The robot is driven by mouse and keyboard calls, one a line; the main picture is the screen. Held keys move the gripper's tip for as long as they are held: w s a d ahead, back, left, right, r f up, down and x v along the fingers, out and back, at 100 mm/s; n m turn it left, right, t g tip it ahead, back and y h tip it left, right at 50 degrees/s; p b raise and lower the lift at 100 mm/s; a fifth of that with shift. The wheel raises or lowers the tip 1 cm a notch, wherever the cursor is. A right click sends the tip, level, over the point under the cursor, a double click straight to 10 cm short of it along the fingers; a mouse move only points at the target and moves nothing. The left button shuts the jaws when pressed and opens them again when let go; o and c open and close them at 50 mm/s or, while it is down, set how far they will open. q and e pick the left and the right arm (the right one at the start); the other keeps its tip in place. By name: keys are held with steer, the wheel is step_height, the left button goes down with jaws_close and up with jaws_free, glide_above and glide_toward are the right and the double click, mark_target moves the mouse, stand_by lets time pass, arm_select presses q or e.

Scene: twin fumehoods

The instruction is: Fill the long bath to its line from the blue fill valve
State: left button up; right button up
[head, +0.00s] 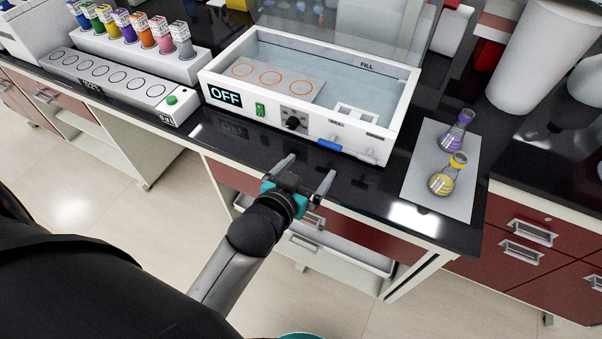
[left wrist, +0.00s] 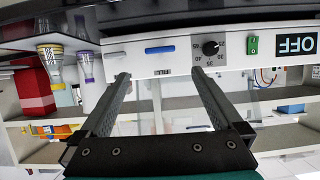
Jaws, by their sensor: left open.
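The long bath (head: 214,76) is a white box on the black bench, its clear lid raised. Pale blue shows inside, with a ringed rack at the left; I cannot tell the exact water level. The word FILL is on the inner back wall at the right. The blue fill valve (head: 329,145) is a short horizontal handle low on the front; it also shows in the left wrist view (left wrist: 165,50). The front display reads OFF. My left gripper (head: 304,175) is open and empty, in front of the bench edge, short of the valve and apart from it. My right gripper is out of view.
A grey mat (head: 418,194) right of the bath holds a purple flask (head: 453,140) and a yellow flask (head: 443,183). Left stand a white block with ringed spots (head: 140,101) and a row of coloured bottles (head: 140,30). A narrow bench strip before the bath is clear.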

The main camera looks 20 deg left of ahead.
arm_select(q)
steer(key=shift+v, duration=1.7)
steer(key=shift+w, duration=0.1)
steer(key=s+d+f+m+g+b, duration=0.1)
steer(key=s+f+g+b, duration=0.3)
steer(key=f, duration=1.2)
steer(key=s+f+g+b, duration=0.2)
steer(key=s+f, duration=0.4)
steer(key=f, duration=1)
steer(key=s+a+f+g+b, duration=0.2)
steer(key=s+f+g, duration=0.1)
steer(key=s+f, duration=0.6)
steer(key=s+a+f+g+b, duration=0.2)
steer(key=s+f+g, duration=0.1)
steer(key=s+f, duration=0.6)
steer(key=s, duration=0.4)
steer(key=shift+a+f+m+g, duration=0.2)
steer(key=shift+f+m+g, duration=0.1)
steer(key=shift+m, duration=0.1)
